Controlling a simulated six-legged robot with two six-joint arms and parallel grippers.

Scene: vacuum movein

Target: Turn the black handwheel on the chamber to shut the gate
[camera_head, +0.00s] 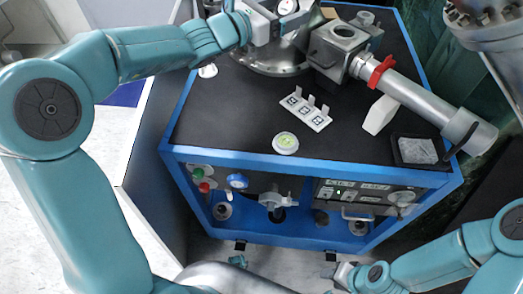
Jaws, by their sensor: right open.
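The metal chamber (262,68) stands at the back of the blue-framed cart, cut off by the top edge of the view. My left gripper (272,20) is over the chamber's top, and I cannot tell whether its fingers touch anything. I cannot make out the black handwheel; it may be hidden behind the gripper or outside the view. A square metal valve block (342,48) sits right of the chamber, with a metal tube running from it to the lower right. My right gripper (340,275) is open, low in front of the cart and away from the chamber.
The cart's black top (225,115) is mostly clear at the front left. On it are a white three-part holder (306,110), a round green level (285,143), a white wedge (380,114) and a black-rimmed tray (394,153). A large metal vessel (490,30) overhangs at upper right.

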